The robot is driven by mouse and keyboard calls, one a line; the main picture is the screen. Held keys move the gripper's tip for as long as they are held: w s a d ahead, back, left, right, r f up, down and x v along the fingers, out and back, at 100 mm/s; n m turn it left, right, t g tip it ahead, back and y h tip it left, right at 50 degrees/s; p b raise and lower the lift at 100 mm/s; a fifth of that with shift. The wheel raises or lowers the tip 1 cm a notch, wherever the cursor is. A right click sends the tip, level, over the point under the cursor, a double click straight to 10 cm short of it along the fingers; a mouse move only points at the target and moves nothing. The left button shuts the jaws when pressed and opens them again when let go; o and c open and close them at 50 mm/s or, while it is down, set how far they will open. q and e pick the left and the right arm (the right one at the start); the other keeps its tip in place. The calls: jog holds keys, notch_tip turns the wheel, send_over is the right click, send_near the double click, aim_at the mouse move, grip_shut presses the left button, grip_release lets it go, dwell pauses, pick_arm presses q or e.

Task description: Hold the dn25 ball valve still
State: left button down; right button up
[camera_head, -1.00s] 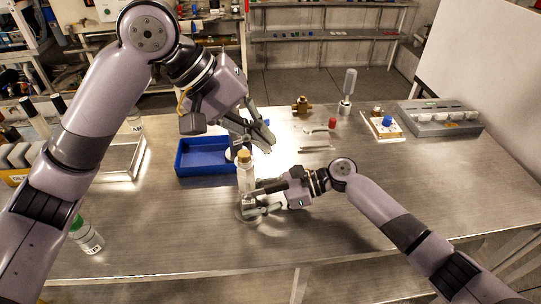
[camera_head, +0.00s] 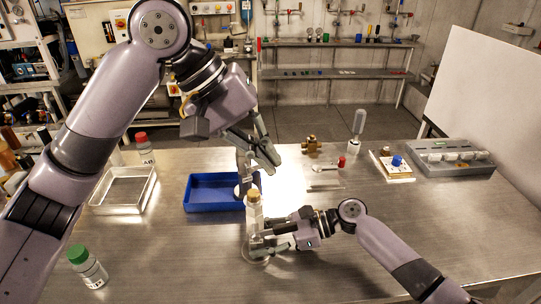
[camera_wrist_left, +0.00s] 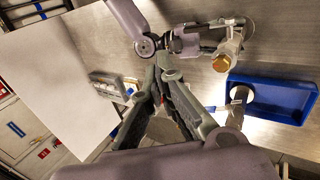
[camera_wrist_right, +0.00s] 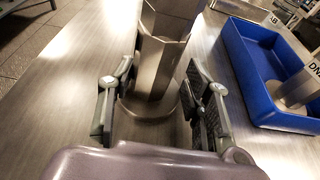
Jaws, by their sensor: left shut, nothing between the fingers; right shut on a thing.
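The valve is an upright metal body (camera_head: 254,217) with a brass-coloured top, standing on the bench left of my right arm. Its hexagonal body (camera_wrist_right: 158,60) rises from a round foot between my right fingers in the right wrist view. My right gripper (camera_head: 266,243) is shut on it, low on the body. In the left wrist view the brass top (camera_wrist_left: 222,63) shows beside my right gripper. My left gripper (camera_head: 273,156) is shut and empty, above and behind the valve. Its closed fingers (camera_wrist_left: 158,75) point away from the valve in the left wrist view.
A blue tray (camera_head: 212,207) stands just behind and left of the valve; a labelled round piece is at its right edge. A metal tray (camera_head: 122,209) and green-capped jar (camera_head: 87,266) are at left. Brass fitting (camera_head: 311,146) and grey block (camera_head: 455,169) are farther back. The right front bench is clear.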

pick_arm(q)
jog(key=y, duration=0.2)
pick_arm(e)
jog(key=shift+f, duration=0.1)
pick_arm(q)
jog(key=y, duration=0.2)
send_near(292, 224)
jog(key=x, duration=0.4)
jog(key=a+x, duration=0.1)
jog(key=x, duration=0.2)
jog(key=shift+f, duration=0.2)
jog(key=shift+d+f, duration=0.7)
jog(key=shift+f, duration=0.1)
jog(key=shift+r, duration=0.1)
jog(key=d+v, duration=0.3)
jog(key=v, duration=1.2)
jog(key=shift+r, duration=0.3)
